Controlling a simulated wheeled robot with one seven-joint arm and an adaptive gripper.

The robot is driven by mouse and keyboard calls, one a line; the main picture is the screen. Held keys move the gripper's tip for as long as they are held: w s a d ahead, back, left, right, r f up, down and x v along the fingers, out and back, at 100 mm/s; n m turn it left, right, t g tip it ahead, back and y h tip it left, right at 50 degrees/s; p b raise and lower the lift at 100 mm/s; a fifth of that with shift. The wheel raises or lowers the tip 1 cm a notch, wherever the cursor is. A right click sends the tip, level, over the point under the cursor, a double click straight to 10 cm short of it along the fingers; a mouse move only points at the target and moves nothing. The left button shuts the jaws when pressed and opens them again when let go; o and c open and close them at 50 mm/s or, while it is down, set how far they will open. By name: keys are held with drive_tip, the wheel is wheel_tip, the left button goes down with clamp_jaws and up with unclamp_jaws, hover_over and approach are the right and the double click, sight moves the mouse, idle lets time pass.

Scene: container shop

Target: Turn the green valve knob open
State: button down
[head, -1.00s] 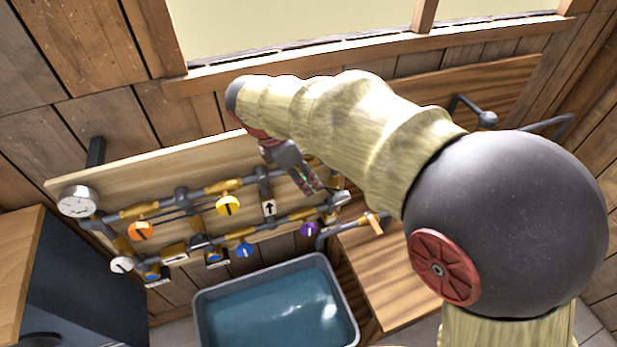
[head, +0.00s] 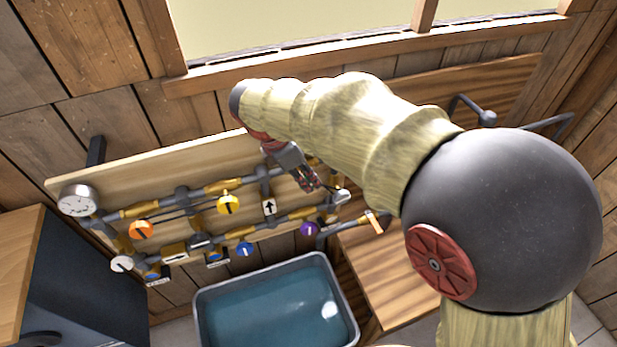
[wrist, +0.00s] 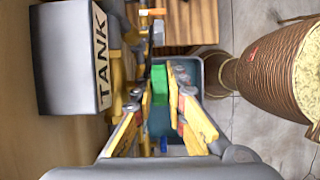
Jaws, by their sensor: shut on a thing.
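The green valve knob (wrist: 159,86) shows in the wrist view between the two fingers of my gripper (wrist: 162,77). The fingers are shut on it, one on each side. In the head view my gripper (head: 308,181) is at the upper right part of the pipe board (head: 150,180). The green knob cannot be made out there, as the gripper covers that spot. How far the knob is turned cannot be told.
The board also carries a yellow knob (head: 228,204), an orange knob (head: 141,230), a blue knob (head: 244,249), a purple knob (head: 309,229) and a gauge (head: 77,200). A water-filled tub (head: 205,312) stands below. A TANK box (wrist: 65,60) is close to my fingers.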

drive_tip(key=shift+s+a+h, duration=0.1)
drive_tip(key=shift+a+h, duration=0.05)
drive_tip(key=shift+h, duration=0.35)
drive_tip(key=shift+t+h+p, duration=0.55)
drive_tip(key=shift+t+h, duration=0.15)
drive_tip(key=shift+h, duration=0.2)
drive_tip(key=c, duration=1.8)
unclamp_jaws()
drive_tip(key=v, duration=1.2)
